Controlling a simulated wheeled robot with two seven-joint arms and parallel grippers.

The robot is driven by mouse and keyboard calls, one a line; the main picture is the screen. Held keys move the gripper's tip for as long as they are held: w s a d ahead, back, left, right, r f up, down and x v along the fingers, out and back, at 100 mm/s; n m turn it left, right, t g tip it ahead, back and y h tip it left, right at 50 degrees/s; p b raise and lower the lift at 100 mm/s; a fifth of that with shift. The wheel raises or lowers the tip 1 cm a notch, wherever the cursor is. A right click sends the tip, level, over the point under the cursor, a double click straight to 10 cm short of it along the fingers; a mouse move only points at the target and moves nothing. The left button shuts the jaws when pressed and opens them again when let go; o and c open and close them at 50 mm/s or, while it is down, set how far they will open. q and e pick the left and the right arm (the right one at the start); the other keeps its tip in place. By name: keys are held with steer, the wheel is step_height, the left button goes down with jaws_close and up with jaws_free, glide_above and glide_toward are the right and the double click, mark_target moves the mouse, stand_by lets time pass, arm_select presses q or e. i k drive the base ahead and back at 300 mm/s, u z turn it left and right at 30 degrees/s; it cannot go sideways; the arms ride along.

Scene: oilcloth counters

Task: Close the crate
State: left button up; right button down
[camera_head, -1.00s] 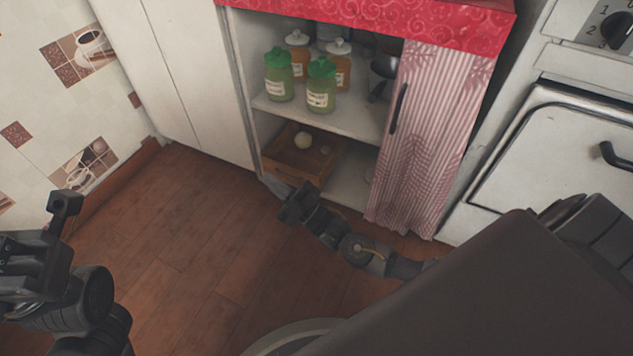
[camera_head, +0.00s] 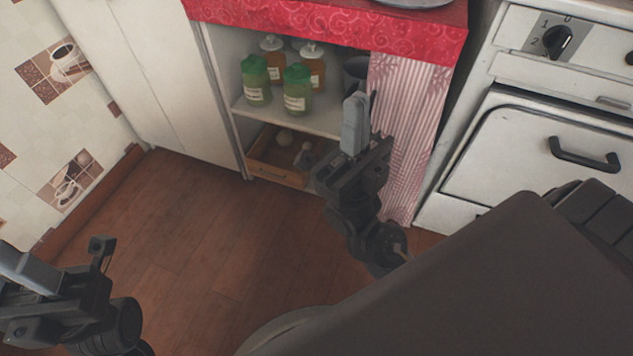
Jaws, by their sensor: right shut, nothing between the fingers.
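The crate is an open-topped wooden box (camera_head: 278,174) on the lower shelf of the cabinet, with its front near the cabinet opening. My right gripper (camera_head: 353,126) is shut and empty, pointing up, to the right of the crate and in front of the shelf and curtain in the picture. I cannot tell its exact distance from them. My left gripper (camera_head: 28,270) is at the lower left, far from the crate; its jaw opening is not clear.
Green jars (camera_head: 297,90) and orange jars stand on the upper shelf (camera_head: 310,119). A striped curtain (camera_head: 408,140) hangs at the right of the opening, beside a white stove (camera_head: 520,150). A white cabinet door (camera_head: 150,80) is at the left. The wooden floor (camera_head: 190,230) in front is clear.

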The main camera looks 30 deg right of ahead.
mark_target(266, 160)
steer(key=z, duration=1.8)
steer(key=k, duration=0.85)
steer(key=u, duration=1.25)
steer(key=i, duration=1)
